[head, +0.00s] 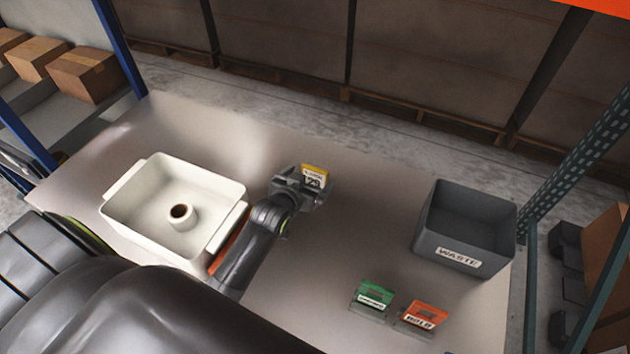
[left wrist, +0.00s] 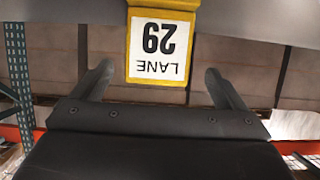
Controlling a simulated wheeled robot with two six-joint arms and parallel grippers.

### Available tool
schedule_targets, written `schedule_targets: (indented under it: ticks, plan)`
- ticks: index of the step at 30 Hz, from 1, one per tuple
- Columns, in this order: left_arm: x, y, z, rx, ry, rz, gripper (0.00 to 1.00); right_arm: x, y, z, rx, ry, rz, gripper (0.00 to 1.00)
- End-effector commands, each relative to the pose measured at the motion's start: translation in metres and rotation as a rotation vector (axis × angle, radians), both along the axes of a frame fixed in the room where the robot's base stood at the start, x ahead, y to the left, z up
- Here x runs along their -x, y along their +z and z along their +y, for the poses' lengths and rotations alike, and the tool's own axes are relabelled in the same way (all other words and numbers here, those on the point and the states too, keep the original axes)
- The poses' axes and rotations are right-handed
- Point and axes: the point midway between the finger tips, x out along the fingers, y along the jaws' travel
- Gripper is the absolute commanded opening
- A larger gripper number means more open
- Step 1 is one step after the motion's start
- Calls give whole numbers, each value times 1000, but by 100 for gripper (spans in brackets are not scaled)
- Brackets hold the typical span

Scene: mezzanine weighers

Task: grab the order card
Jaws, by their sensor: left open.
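A yellow-topped card with a white label (head: 314,177) stands at the middle of the table in the head view. In the left wrist view the same card (left wrist: 160,45) reads "LANE 29", upside down, between the fingers. No card in view is plainly marked as an order card. My left gripper (head: 304,190) is open at the card, one finger on each side, with gaps to the card in the left wrist view. The card's base is hidden by the gripper in the head view. My right gripper is out of view.
A white tub (head: 143,238) with a round hollow post stands left of my left arm. A grey WASTE bin (head: 462,262) stands at the right edge. A green card (head: 375,294) and an orange HOLD card (head: 424,315) stand front right. Bare table (head: 365,220) lies between.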

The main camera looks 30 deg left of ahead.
Motion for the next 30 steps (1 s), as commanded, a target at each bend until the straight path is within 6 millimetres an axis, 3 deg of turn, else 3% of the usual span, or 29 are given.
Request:
schedule_targets:
  ticks: [8,18,29,30]
  plan:
    - [-14,-5,0,0,0,0,94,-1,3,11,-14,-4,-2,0]
    - [-47,-20,-1,0,0,-1,94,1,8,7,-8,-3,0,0]
    - [-52,-23,0,0,0,0,94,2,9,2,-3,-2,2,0]
    - [-52,-23,0,0,0,0,90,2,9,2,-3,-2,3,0]
